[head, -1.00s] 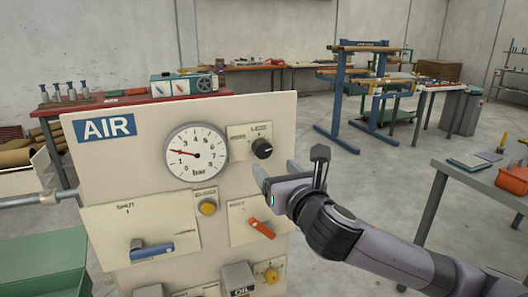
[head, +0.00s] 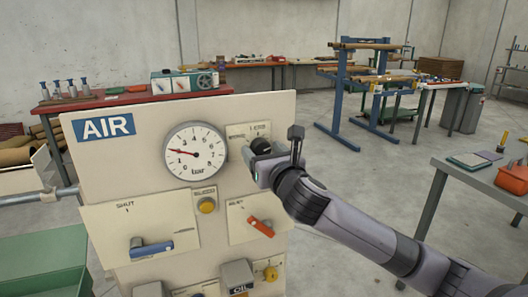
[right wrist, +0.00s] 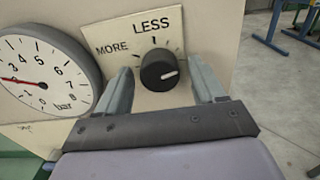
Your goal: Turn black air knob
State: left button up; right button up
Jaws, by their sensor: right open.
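The black air knob (right wrist: 158,72) sits on a cream plate marked MORE and LESS in the right wrist view; its white pointer line points to the right. In the head view the knob (head: 260,146) is partly covered by my right gripper (head: 253,158). In the right wrist view the open fingers of my right gripper (right wrist: 163,88) stand on either side of the knob, with gaps visible on both sides. My left gripper is not in view.
The AIR panel (head: 150,180) also carries a blue lever (head: 152,249), a yellow button (head: 207,205), an orange lever (head: 262,227) and a yellow knob (head: 271,273) below.

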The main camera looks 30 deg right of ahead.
jog(key=c, duration=1.1)
jog(key=shift+o, duration=0.2)
jog(key=shift+m, duration=0.3)
